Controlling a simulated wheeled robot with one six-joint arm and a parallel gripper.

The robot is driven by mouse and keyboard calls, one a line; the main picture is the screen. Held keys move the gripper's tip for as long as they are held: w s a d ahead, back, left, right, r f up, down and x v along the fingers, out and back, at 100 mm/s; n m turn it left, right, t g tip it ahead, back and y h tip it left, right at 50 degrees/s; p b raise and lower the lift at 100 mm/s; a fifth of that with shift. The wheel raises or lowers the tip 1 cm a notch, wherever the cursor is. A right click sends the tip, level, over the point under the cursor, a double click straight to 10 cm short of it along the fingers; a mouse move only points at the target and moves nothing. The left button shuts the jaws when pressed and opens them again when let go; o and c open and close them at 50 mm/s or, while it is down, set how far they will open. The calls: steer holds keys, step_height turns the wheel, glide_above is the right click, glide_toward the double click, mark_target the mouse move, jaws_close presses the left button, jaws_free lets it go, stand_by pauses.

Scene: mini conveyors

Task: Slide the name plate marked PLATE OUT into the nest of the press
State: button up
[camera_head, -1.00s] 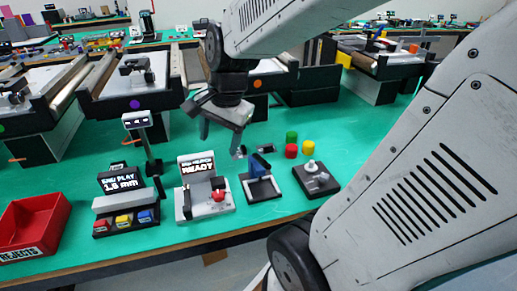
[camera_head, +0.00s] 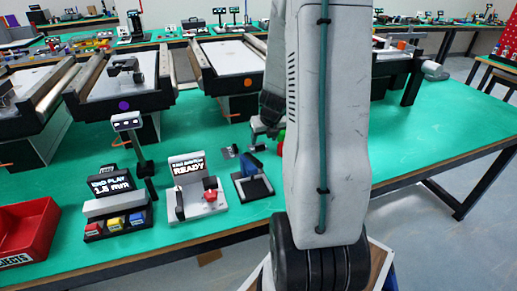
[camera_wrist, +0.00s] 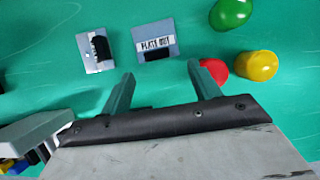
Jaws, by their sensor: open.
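The name plate marked PLATE OUT (camera_wrist: 155,52) lies flat on the green table in the wrist view, just beyond my open fingertips (camera_wrist: 162,74). It is grey-blue with a white label and a dark block at its near edge. A similar plate (camera_wrist: 97,50) with a dark block lies to its left. In the head view my gripper (camera_head: 265,127) is small, over the table, partly hidden by my arm. A white station with a READY screen (camera_head: 188,167) and red knob stands at the front, beside a blue-levered fixture (camera_head: 250,167). I cannot tell which is the press; its nest is unclear.
Red (camera_wrist: 214,68), yellow (camera_wrist: 256,66) and green (camera_wrist: 231,12) round pieces lie right of the plates. A button station (camera_head: 117,205) and a red rejects bin (camera_head: 25,235) stand left. Conveyors (camera_head: 118,85) line the back. The table's right side is clear.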

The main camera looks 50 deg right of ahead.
mark_target(261, 147)
steer(key=shift+a+x, duration=0.2)
steer(key=shift+x, duration=2.5)
steer(key=shift+w, duration=0.1)
steer(key=shift+c, duration=0.3)
steer(key=c, duration=1)
